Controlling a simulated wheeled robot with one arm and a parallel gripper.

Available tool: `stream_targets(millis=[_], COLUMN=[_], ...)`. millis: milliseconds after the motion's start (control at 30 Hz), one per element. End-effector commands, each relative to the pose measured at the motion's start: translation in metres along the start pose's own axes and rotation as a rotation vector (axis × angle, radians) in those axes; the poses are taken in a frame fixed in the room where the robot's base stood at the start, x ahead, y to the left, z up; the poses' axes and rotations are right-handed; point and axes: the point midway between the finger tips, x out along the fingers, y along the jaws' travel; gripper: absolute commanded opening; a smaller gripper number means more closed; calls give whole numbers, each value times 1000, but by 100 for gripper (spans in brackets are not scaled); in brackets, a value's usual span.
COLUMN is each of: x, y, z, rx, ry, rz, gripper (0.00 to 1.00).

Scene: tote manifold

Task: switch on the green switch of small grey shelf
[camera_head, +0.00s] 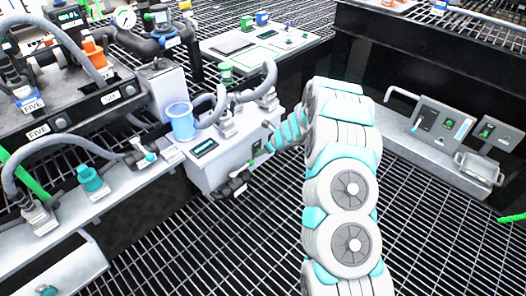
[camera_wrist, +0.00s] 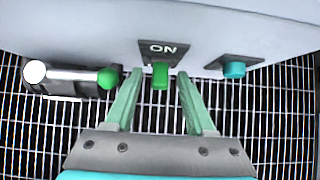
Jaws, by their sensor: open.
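The small grey shelf (camera_head: 215,168) is a light grey box left of centre in the head view. In the wrist view its underside or front face (camera_wrist: 230,28) fills the top. A green switch (camera_wrist: 160,70) sticks out from a dark plate marked "ON". My gripper (camera_wrist: 159,82) is open, with one green finger on each side of the switch. The fingers appear apart from it, and nothing is held. In the head view my gripper (camera_head: 262,152) is at the shelf's right side, and the arm partly hides that side.
A teal knob (camera_wrist: 234,69) sits right of the switch, and a pipe with a green end (camera_wrist: 107,78) sits left. A blue cylinder (camera_head: 181,122) and grey hoses (camera_head: 262,80) are on the shelf top. Another grey panel (camera_head: 440,128) stands at right. Metal grating lies below.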

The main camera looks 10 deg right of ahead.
Motion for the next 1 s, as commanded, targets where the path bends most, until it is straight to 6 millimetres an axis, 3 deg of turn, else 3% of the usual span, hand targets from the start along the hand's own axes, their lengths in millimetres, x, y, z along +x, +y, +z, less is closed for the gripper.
stream_targets(millis=[533,1000], x=[-67,-73], y=[0,0], z=[0,0], rx=[1,0], ry=[-1,0], rz=[0,0], gripper=[55,55])
